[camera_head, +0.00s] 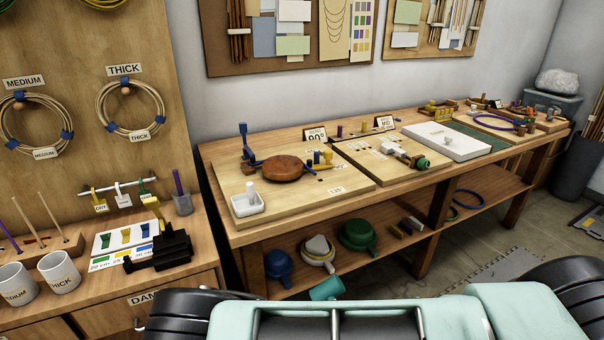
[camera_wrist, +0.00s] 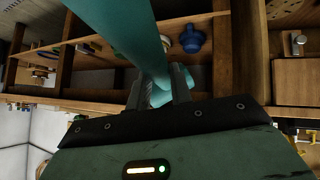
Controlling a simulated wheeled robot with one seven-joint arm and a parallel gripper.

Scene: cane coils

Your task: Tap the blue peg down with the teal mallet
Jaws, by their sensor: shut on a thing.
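The teal mallet shows in the wrist view as a long teal bar (camera_wrist: 135,35) running from the top edge down between the fingers of my gripper (camera_wrist: 160,88). My gripper is shut on it. In the head view only a teal cylinder (camera_head: 326,289), seemingly part of the mallet, shows at the bottom, below the lower shelf; my gripper is hidden there. On the left bench board, a small blue peg (camera_head: 316,158) stands beside a yellow one, right of a round brown disc (camera_head: 287,169). A taller blue upright (camera_head: 243,138) stands left of the disc. The mallet is apart from these.
The bench (camera_head: 220,150) runs along the wall with several boards on top. Its lower shelf (camera_head: 345,265) holds blue, white and green pots. A white tray (camera_head: 248,204) sits at the board's front left corner. A side counter at left holds mugs (camera_head: 58,272) and a black clamp-like device (camera_head: 160,250).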

